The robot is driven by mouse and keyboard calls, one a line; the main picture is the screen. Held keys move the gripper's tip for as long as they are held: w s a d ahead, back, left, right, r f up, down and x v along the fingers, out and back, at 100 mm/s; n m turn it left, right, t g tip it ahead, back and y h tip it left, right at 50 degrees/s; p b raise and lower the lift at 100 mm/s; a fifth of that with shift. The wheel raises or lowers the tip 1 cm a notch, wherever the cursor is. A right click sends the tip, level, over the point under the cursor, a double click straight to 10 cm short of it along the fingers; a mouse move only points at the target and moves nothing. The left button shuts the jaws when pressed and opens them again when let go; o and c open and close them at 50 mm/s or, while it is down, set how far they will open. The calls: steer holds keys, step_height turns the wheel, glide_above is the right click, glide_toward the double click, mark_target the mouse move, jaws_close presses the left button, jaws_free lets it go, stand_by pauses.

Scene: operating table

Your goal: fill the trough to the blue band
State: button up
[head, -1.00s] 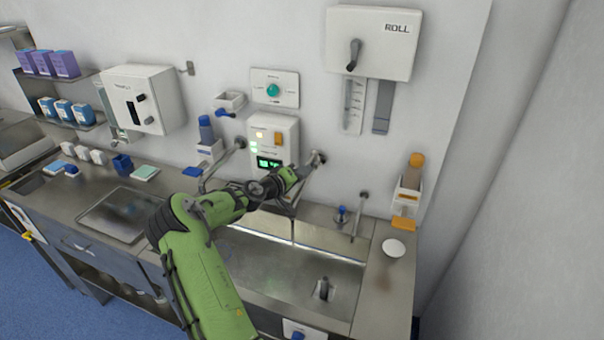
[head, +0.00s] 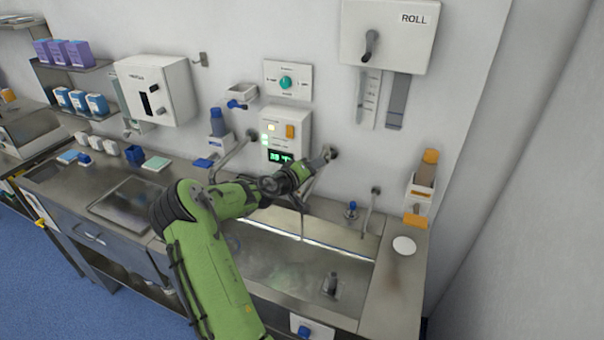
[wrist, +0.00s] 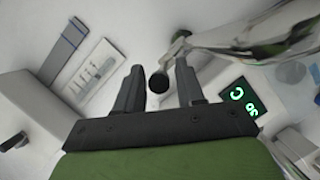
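The trough (head: 352,268) is a long steel basin let into the counter. A pale, mottled patch shows on its floor; I cannot make out a water level or a blue band. A thin spout (head: 301,216) hangs over its back part. My gripper (head: 312,168) is at the wall above the trough, by the chrome tap fitting (head: 330,153). In the wrist view my gripper (wrist: 157,78) has its fingers apart, with the tap's round black knob (wrist: 158,83) between them. I see gaps on both sides of the knob.
A wall panel (head: 284,120) with a green display stands left of my gripper. A blue-topped plug or knob (head: 351,207) and a thin pipe (head: 369,212) stand behind the trough. A white disc (head: 404,246) lies on the right counter. A ROLL dispenser (head: 388,40) hangs above.

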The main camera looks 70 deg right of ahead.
steer(key=b+v, duration=0.2)
steer(key=v, duration=1.2)
steer(key=shift+a, duration=0.25)
steer(key=shift+w+r, duration=0.1)
steer(key=shift+w, duration=0.05)
